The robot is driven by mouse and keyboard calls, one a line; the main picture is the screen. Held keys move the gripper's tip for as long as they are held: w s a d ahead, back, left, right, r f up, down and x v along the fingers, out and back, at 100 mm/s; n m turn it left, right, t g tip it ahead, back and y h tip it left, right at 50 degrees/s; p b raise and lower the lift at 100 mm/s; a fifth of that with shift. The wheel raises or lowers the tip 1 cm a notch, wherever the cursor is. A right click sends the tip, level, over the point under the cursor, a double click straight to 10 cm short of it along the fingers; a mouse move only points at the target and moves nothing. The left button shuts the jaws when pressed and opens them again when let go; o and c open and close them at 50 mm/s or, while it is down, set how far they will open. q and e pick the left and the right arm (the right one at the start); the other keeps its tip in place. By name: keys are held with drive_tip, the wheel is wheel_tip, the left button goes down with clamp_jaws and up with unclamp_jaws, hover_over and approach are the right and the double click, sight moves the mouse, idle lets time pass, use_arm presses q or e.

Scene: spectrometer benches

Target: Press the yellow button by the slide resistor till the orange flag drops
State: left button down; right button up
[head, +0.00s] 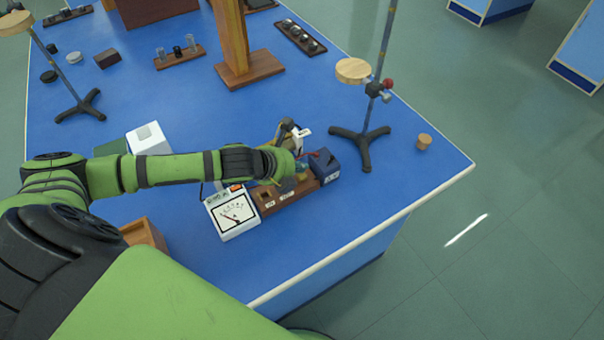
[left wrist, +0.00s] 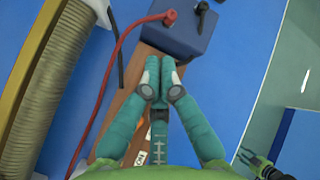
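My left gripper (head: 302,168) reaches over the wooden board (head: 270,206) beside the slide resistor. In the left wrist view its teal fingers (left wrist: 160,82) are together, empty, over that board (left wrist: 130,110). The slide resistor's coil (left wrist: 48,85) fills the left of that view; in the head view the arm hides most of it. The yellow button is not clearly visible; the gripper covers that part of the board. A small orange patch (head: 236,187) shows by the white meter; I cannot tell if it is the flag. A small green and black part (left wrist: 258,163), apparently my right gripper, hangs beyond the bench edge.
A dark blue box (head: 325,166) stands at the board's far end, with a red lead (left wrist: 110,85) running past the board. The white meter (head: 232,213) is at its near end. A clamp stand (head: 364,140) rises behind the box. The bench's front right is clear.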

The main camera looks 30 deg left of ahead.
sight(299, 176)
use_arm(q)
drive_tip(key=shift+f, duration=0.15)
drive_tip(key=shift+f, duration=0.3)
drive_tip(key=shift+f, duration=0.45)
idle(1.5)
drive_tip(key=shift+r, duration=0.1)
drive_tip(key=shift+r+p, duration=0.8)
drive_tip(key=shift+p, duration=0.15)
wheel_tip(299, 176, up, 5)
drive_tip(key=p, duration=0.5)
drive_tip(key=shift+r+p, duration=0.1)
drive_tip(key=shift+p, duration=0.25)
